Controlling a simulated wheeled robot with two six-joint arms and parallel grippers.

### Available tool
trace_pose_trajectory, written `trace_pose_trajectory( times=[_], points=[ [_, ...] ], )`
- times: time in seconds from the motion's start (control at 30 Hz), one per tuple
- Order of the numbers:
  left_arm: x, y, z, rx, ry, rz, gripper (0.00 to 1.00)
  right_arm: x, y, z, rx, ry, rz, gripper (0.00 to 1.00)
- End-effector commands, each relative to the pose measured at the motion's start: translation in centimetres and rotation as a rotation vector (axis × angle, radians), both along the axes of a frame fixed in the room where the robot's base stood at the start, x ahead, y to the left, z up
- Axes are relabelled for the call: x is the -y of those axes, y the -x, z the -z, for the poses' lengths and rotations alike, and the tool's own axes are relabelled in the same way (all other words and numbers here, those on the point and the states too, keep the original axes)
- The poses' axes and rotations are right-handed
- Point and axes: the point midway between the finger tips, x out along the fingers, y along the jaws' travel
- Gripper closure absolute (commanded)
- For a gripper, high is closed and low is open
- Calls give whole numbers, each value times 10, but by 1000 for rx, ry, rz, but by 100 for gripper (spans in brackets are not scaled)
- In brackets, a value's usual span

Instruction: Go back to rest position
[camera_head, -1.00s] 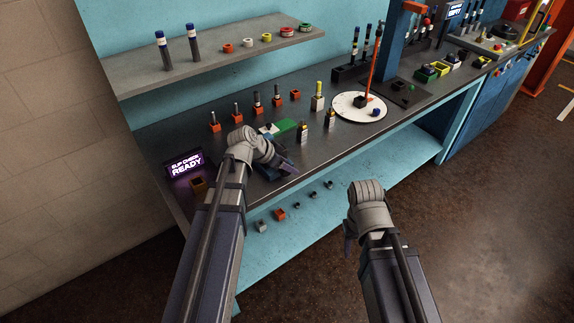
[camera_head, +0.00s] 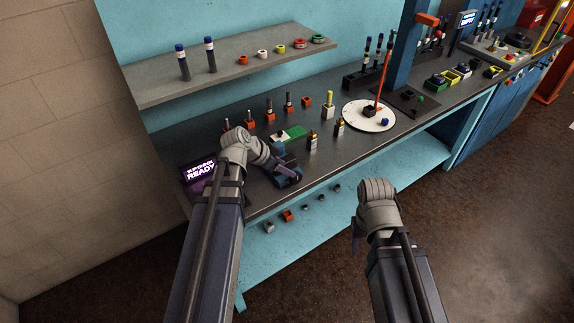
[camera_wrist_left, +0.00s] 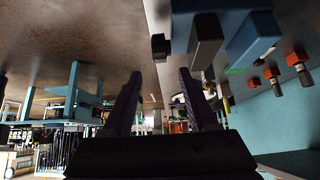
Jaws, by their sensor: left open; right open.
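My left gripper (camera_head: 287,172) is over the front part of the dark workbench (camera_head: 385,145), just in front of a green block (camera_head: 294,131). In the left wrist view, its two dark fingers (camera_wrist_left: 160,100) stand apart with nothing between them. My right gripper (camera_head: 357,238) is in front of the bench, over the floor. It is mostly hidden behind its own wrist; only a dark finger shows, and I see nothing held.
A purple-lit sign (camera_head: 199,172) reading READY stands at the bench's left end. Several hose parts and a round white plate (camera_head: 358,122) are on the bench. A grey shelf (camera_head: 225,72) hangs above. Open floor (camera_head: 490,230) lies to the right.

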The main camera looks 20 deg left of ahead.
Motion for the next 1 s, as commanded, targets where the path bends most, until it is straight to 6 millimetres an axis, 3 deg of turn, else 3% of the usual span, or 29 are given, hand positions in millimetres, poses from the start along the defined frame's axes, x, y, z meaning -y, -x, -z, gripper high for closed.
trace_pose_trajectory(
  times=[0.33, 0.47, 0.57, 0.73, 0.9, 1.0],
  points=[
    [1, 0, 1, -2, 0, 0, 41, 0, 0, 1, 0, 0, 0, 50],
    [21, 9, 7, -59, -3, 7, 41, 0, 0, 1, 0, 0, 0, 50],
    [56, 30, 19, -174, -24, 4, 41, 0, 0, 1, 0, 0, 0, 50],
    [116, 83, 40, -410, -134, -60, 41, 0, 0, 1, 0, 0, 0, 50],
    [147, 131, 49, -552, -284, -181, 41, 0, 0, 1, 0, 0, 0, 50],
    [155, 150, 49, -587, -357, -253, 41, 0, 0, 1, 0, 0, 0, 50]
  ],
)
